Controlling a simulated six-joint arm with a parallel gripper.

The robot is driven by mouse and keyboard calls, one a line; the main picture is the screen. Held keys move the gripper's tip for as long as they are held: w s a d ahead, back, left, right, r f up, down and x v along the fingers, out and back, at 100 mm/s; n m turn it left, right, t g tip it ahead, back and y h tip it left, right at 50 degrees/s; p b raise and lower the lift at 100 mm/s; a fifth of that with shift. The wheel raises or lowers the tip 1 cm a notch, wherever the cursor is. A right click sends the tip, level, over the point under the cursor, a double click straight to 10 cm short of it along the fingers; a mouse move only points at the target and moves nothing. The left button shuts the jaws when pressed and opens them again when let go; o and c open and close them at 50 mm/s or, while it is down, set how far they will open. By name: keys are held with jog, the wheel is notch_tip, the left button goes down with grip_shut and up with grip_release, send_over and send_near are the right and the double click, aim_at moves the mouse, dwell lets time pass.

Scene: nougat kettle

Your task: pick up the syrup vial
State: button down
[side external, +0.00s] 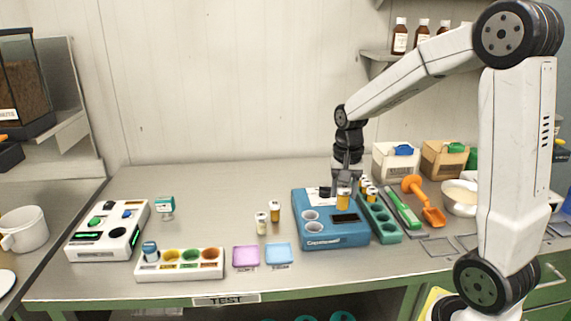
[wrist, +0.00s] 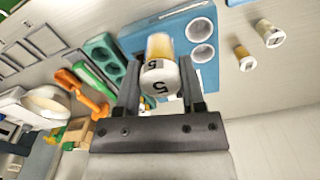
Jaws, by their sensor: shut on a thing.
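My gripper (side external: 344,187) is shut on an amber vial (side external: 343,203) with a white cap, above the right part of the blue machine (side external: 337,235). In the wrist view the vial (wrist: 159,50) sits between the two fingers of my gripper (wrist: 160,92), with its white cap marked "5" toward the camera. I cannot tell whether its bottom is clear of the machine. Two other vials, one pale (side external: 261,223) and one amber (side external: 275,211), stand on the table left of the machine.
A green rack (side external: 384,228) with several vials at its back is right of the machine. Beyond it are an orange scoop (side external: 413,187) and a bowl (side external: 460,197). Purple (side external: 246,256) and blue (side external: 279,253) trays lie in front.

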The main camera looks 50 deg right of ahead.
jog(key=shift+s+a+r, duration=0.25)
jog(key=shift+s+r, duration=0.1)
jog(key=shift+s, duration=0.4)
jog(key=shift+w, duration=0.1)
jog(key=shift+w, duration=0.5)
jog(key=w+a+f, duration=0.1)
jog(key=w+a, duration=0.1)
jog(key=w, duration=0.6)
jog(key=w+a+f, duration=0.1)
jog(key=w+a, duration=0.2)
jog(key=w, duration=0.5)
jog(key=shift+a+f, duration=0.15)
jog(key=shift+a, duration=0.1)
